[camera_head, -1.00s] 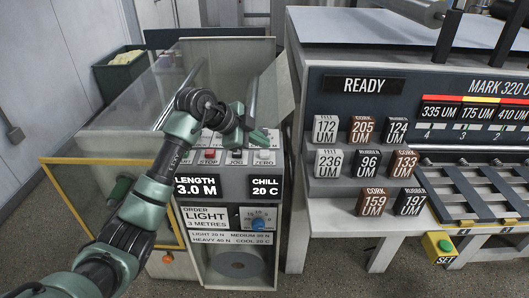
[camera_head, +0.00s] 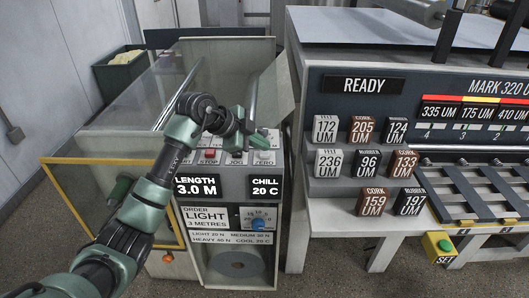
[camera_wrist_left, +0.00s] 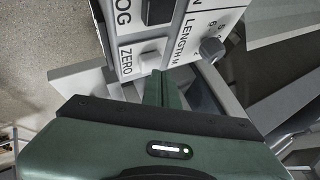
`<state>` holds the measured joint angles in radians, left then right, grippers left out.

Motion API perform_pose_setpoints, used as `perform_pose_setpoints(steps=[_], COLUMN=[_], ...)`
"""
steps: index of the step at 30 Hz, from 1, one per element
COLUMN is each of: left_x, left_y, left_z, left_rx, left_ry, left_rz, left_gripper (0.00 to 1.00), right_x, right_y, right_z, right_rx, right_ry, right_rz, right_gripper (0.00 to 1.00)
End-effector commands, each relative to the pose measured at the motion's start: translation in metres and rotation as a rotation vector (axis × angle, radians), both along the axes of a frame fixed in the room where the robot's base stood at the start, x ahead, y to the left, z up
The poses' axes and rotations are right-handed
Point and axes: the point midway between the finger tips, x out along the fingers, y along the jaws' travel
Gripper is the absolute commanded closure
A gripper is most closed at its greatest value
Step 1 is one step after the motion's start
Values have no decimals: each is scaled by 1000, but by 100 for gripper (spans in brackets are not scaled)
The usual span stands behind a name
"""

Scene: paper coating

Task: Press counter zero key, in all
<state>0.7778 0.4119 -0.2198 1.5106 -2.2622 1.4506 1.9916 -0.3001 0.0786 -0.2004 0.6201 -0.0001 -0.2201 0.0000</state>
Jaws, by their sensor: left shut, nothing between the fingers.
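The ZERO key (camera_wrist_left: 152,46) is a pale key beside its ZERO label in the left wrist view. In the head view the ZERO key (camera_head: 263,155) sits at the right end of the key row. My left gripper (camera_head: 261,141) is shut and empty, just above and behind that key. In the left wrist view its green fingers (camera_wrist_left: 160,76) end close to the ZERO panel; I cannot tell whether they touch the key. The length display (camera_head: 196,187) reads 3.0 M. My right gripper is not in view.
The JOG key (camera_head: 237,155) and red STOP key (camera_head: 209,154) are to the left. A knob (camera_wrist_left: 212,49) is near the fingers in the wrist view. The chill display (camera_head: 264,186) reads 20 C. Several labelled blocks (camera_head: 367,164) stand on the machine at right.

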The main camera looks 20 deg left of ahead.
Motion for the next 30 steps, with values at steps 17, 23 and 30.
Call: perform_pose_setpoints(steps=[17, 23, 30], left_x=[0, 0, 0], left_y=[0, 0, 0], left_z=[-8, -9, -6], left_rx=[1, 1, 1], left_ry=[2, 2, 2], left_rz=[-1, -1, -1], left_gripper=[100, 100, 100], right_x=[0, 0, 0], right_y=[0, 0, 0], right_z=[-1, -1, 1], right_rx=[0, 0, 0], right_ry=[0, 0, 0], right_rz=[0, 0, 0], right_gripper=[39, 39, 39])
